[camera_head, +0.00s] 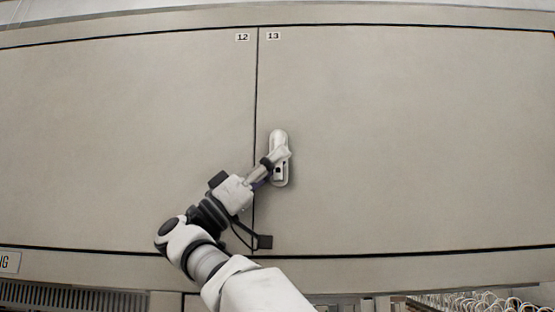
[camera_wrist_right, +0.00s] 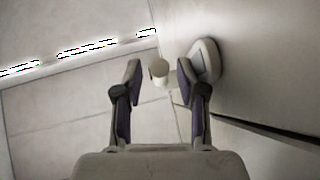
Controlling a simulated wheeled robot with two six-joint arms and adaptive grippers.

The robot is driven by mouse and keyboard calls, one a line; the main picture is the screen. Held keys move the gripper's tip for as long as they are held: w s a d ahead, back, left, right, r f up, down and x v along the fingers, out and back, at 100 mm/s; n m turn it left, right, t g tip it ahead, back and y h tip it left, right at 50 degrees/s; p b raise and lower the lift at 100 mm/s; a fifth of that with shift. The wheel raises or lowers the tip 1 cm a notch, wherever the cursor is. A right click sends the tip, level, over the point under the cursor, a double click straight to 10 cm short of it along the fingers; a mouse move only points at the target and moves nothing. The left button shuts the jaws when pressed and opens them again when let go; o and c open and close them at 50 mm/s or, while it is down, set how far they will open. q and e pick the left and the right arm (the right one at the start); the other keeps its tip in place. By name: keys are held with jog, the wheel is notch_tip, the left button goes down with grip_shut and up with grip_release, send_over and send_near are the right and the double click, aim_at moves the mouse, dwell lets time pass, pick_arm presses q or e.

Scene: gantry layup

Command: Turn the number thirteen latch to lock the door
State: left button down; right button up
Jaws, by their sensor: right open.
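The number thirteen latch (camera_head: 279,138) is a pale, tall rounded plate with a handle. It sits at the left edge of the door (camera_head: 410,130) under the label 13 (camera_head: 273,36). My right gripper (camera_head: 270,170) is at the latch and hides part of it. In the right wrist view my right gripper (camera_wrist_right: 159,72) is open, and the end of the latch handle (camera_wrist_right: 158,69) shows between its fingertips. The latch plate (camera_wrist_right: 208,58) is behind the right finger. I cannot tell whether either finger touches the handle. My left gripper is not in view.
The panel numbered 12 (camera_head: 120,130) lies left of a dark vertical seam and looks flush with the door. A vent grille (camera_head: 70,297) is at the lower left, and pale looped cables (camera_head: 480,303) are at the lower right. The door face right of the latch is clear.

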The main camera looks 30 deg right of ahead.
jog(key=v, duration=0.7)
jog(key=shift+a, duration=0.1)
